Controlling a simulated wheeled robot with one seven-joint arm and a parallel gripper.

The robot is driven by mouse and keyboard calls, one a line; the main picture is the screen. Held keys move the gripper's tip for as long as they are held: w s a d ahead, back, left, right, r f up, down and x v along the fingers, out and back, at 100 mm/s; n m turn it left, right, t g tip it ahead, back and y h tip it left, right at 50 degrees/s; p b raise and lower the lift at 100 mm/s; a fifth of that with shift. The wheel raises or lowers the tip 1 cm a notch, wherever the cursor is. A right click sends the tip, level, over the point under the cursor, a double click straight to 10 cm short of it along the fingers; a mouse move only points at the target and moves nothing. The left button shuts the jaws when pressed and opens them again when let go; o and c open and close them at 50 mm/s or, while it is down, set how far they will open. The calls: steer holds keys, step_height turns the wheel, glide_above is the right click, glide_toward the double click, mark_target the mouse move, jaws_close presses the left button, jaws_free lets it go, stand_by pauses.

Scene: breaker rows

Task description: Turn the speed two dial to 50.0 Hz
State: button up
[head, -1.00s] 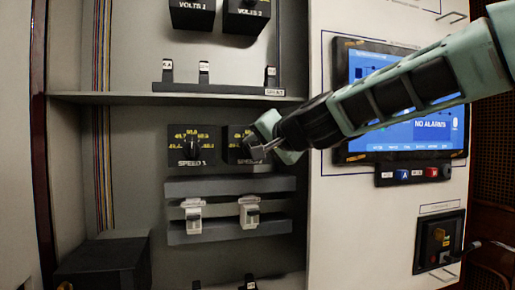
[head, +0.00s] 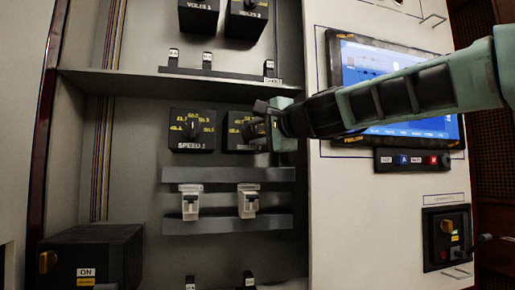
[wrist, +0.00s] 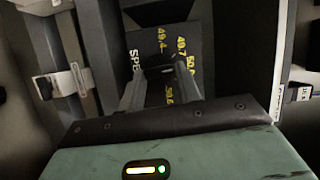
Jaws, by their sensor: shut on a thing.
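The speed two dial (head: 236,131) is a black box with yellow scale marks, right of the speed one dial (head: 193,130). In the head view my gripper (head: 262,124) covers its right part and its label. In the wrist view the dial's black face (wrist: 148,42) shows yellow numbers, among them 49.4, 49.7 and what looks like 50.0. My gripper (wrist: 160,86) is shut on the dial's dark knob, one finger on each side. The fingers hide most of the knob, and I cannot read its pointer.
A shelf (head: 150,85) runs above the dials. Below are rails with two white breakers (head: 190,201) (head: 248,200). A screen (head: 385,70) stands on the panel to the right, behind my arm. A black box with a knob (head: 90,258) is at lower left.

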steer(key=shift+m+b, duration=0.4)
steer(key=shift+b, duration=0.05)
steer(key=o, duration=1)
steer(key=shift+c, duration=0.2)
steer(key=shift+f, duration=0.1)
steer(key=b+v, duration=0.7)
steer(key=v, duration=1)
steer(key=shift+d+f, duration=0.2)
steer(key=shift+f, duration=0.15)
steer(key=shift+s, duration=0.1)
